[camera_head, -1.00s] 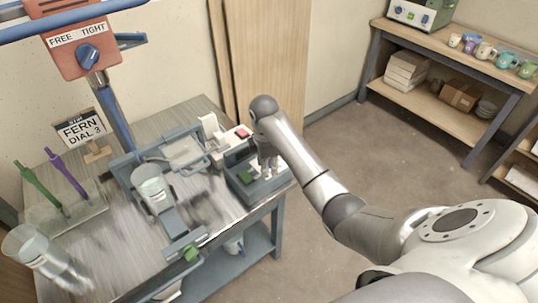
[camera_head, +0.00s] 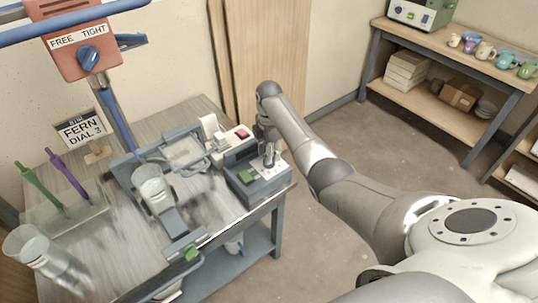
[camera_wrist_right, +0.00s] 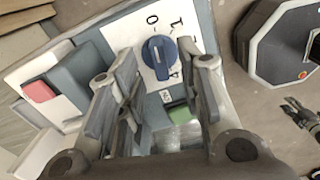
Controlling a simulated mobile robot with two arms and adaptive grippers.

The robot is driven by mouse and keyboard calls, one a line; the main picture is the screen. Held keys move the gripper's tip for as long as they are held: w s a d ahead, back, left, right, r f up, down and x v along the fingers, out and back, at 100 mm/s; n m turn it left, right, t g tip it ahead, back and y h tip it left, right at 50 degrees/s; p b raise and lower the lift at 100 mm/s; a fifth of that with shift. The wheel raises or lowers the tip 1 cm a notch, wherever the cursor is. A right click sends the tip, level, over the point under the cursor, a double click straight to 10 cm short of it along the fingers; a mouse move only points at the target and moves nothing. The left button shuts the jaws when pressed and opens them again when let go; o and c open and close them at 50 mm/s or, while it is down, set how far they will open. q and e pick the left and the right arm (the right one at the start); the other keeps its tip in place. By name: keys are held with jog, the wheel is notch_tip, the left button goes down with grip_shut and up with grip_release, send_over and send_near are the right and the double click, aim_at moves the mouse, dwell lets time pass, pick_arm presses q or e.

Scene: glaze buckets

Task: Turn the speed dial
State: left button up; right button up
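The speed dial (camera_wrist_right: 158,58) is a round blue knob on a white panel marked with numbers, among them 0, 1 and 4. It shows in the right wrist view between and beyond my right gripper's fingers (camera_wrist_right: 166,88). The fingers are spread apart, with no clear contact with the knob. In the head view my right gripper (camera_head: 269,156) is over the grey control box (camera_head: 262,190) at the table's right edge, and the knob cannot be made out there. A green button (camera_wrist_right: 180,113) is on the same box. My left gripper is not in view.
A sign (camera_head: 82,131) reads FERN, DIAL 3. A red button (camera_head: 242,132) is behind the box. Another blue knob (camera_head: 89,56) sits under FREE and TIGHT. Clear containers (camera_head: 150,184) stand on the table.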

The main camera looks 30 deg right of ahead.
jog(key=shift+f, duration=0.9)
jog(key=shift+c, duration=0.3)
grip_shut()
